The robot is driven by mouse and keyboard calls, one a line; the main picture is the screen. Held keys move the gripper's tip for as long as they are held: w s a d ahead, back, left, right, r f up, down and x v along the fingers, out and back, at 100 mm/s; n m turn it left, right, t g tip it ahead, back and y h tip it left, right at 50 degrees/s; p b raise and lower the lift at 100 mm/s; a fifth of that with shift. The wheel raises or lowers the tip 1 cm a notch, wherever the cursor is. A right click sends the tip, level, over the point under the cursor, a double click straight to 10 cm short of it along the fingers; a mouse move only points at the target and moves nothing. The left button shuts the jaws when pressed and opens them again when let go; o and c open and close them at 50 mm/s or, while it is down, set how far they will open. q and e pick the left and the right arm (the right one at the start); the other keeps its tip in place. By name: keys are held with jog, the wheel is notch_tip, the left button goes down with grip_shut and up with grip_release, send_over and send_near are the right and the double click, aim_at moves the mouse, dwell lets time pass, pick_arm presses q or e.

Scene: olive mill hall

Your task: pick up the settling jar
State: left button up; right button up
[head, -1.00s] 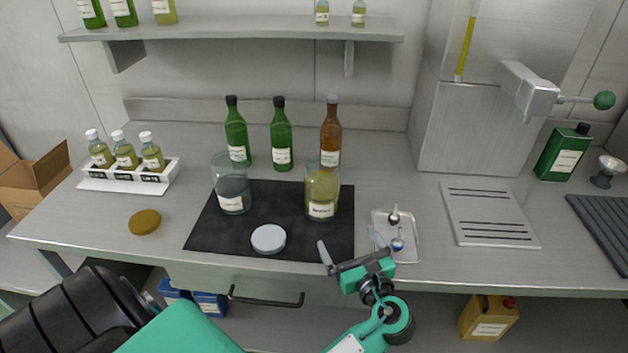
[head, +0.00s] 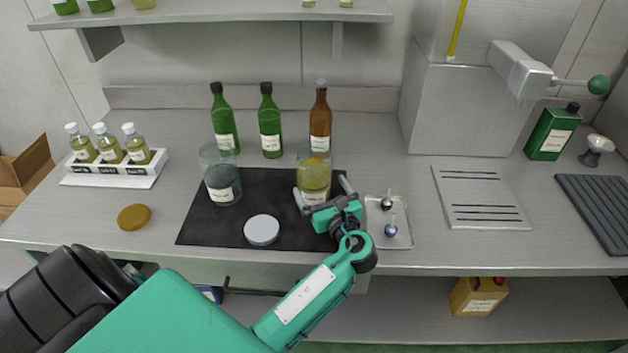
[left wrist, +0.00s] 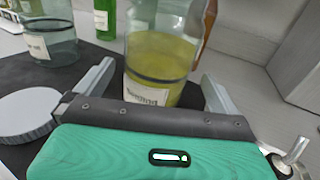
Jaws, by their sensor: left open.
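Two glass jars stand upright on the black mat (head: 275,210). One holds yellow-green oil (head: 313,178) and has a white label; it also shows in the left wrist view (left wrist: 158,62). The other, a clear jar (head: 222,178) with grey-looking contents, stands to its left and shows in the left wrist view (left wrist: 50,38). I cannot read which label names the settling jar. My left gripper (head: 322,188) is open at the near side of the oil jar, its fingers (left wrist: 158,80) spread toward either side of it. Contact is not visible. My right gripper is not in view.
A white lid (head: 262,230) lies on the mat. A small tray (head: 404,236) with metal pieces sits right of my gripper. Green bottles (head: 270,125) and a brown bottle (head: 320,120) stand behind the jars. A gold lid (head: 134,217) and a vial rack (head: 110,181) are left.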

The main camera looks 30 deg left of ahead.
pick_arm(q)
jog(key=p+x, duration=0.1)
jog(key=x, duration=0.3)
jog(key=shift+s+a, duration=0.1)
jog(key=shift+a, duration=0.2)
jog(key=shift+c, duration=0.2)
jog(key=c, duration=0.7)
jog(key=shift+r, duration=0.1)
jog(key=c, duration=1)
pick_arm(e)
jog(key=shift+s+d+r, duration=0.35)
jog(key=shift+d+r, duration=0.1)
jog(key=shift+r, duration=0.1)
pick_arm(q)
jog(key=shift+r, duration=0.1)
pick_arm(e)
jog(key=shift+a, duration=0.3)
